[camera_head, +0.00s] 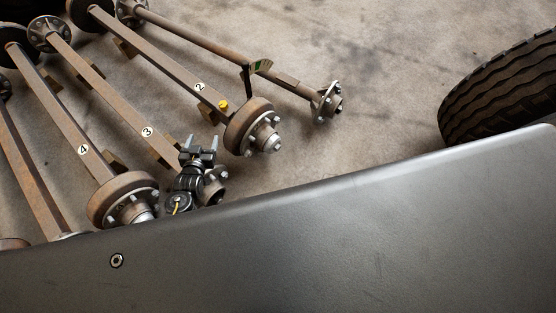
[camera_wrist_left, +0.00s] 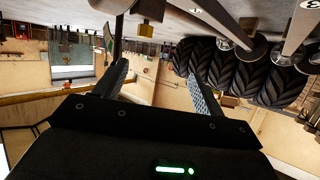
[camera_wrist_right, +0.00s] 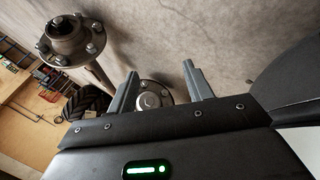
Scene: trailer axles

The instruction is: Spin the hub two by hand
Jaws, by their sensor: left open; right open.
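Hub two (camera_head: 264,136) is the studded silver hub in the rusty drum at the near end of the axle marked 2 (camera_head: 185,75). My left gripper (camera_head: 199,152) is open, left of hub two and near the end of the axle marked 3, apart from hub two. In the left wrist view its fingers (camera_wrist_left: 157,70) are empty, with a yellow block (camera_wrist_left: 151,10) beyond them. My right gripper (camera_wrist_right: 160,70) is open and empty in its own wrist view. A round hub face (camera_wrist_right: 153,96) shows beyond and between its fingers; I cannot tell which hub it is.
Axle 4's drum and hub (camera_head: 124,201) stand at the left. A bare studded hub (camera_head: 328,101) stands to the right of hub two. A large tyre (camera_head: 500,88) is at the right. Concrete floor (camera_head: 375,60) between them is clear. A dark panel covers the lower head view.

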